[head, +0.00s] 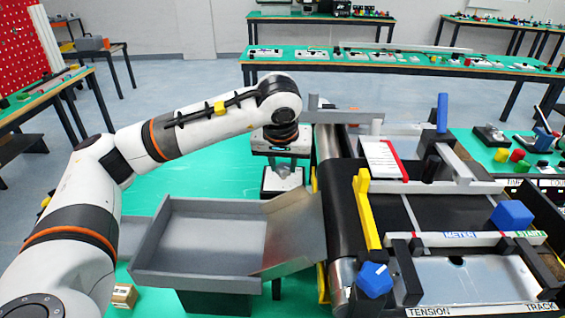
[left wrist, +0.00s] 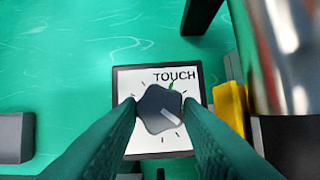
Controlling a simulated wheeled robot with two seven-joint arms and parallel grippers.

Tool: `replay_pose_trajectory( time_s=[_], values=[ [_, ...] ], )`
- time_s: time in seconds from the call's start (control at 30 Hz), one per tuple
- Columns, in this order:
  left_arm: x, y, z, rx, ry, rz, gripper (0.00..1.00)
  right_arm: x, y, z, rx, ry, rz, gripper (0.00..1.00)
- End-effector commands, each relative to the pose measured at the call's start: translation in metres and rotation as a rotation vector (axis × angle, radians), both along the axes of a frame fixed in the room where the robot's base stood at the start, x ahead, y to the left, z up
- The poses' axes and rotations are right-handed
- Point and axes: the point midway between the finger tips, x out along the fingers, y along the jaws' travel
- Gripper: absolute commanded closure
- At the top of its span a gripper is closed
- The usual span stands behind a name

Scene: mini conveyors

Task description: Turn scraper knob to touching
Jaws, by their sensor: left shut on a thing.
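The scraper knob (left wrist: 158,108) is a dark grey, lobed dial on a white square plate (left wrist: 133,80) with a black border. The plate carries the word TOUCH, a small green mark and several dark tick marks. A white pointer line on the knob points to the lower right, away from the green mark at the upper right. My left gripper (left wrist: 160,110) is shut on the knob, one teal finger on each side. In the head view my left gripper (head: 283,165) reaches down beside the conveyor, and its wrist partly hides the knob plate.
A grey tray (head: 210,235) with a sloping metal chute stands in front of the knob. The dark conveyor belt (head: 345,215) and its steel roller lie just right. A yellow part (left wrist: 231,105) is close to the plate's right side.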

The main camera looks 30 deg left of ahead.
Motion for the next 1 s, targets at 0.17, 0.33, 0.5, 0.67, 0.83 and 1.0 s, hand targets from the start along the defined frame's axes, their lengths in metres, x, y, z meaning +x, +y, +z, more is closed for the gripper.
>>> replay_pose_trajectory(
  time_s=[0.17, 0.33, 0.5, 0.67, 0.83, 1.0],
  values=[
    [0.001, -0.002, 0.0, 0.0, 0.0, 0.156, 0.9, -0.001, 0.0, -0.002, 0.0, 0.001, 0.0, 1.0],
    [0.003, -0.003, 0.001, 0.001, -0.001, 0.318, 0.9, -0.001, 0.0, 0.0, 0.0, 0.001, 0.0, 1.0],
    [0.004, -0.004, 0.002, 0.002, 0.0, 0.48, 0.9, -0.001, 0.0, 0.005, 0.0, 0.001, 0.0, 1.0],
    [0.005, -0.005, 0.004, 0.002, -0.001, 0.633, 0.9, -0.001, 0.0, 0.014, 0.0, 0.001, 0.0, 1.0],
    [0.007, -0.005, 0.005, 0.001, 0.0, 0.793, 0.9, -0.001, 0.0, 0.028, 0.0, 0.001, 0.0, 1.0],
    [0.008, -0.006, 0.005, 0.001, -0.001, 0.934, 0.9, -0.001, 0.0, 0.04, 0.0, 0.001, -0.001, 1.0]
  ],
)
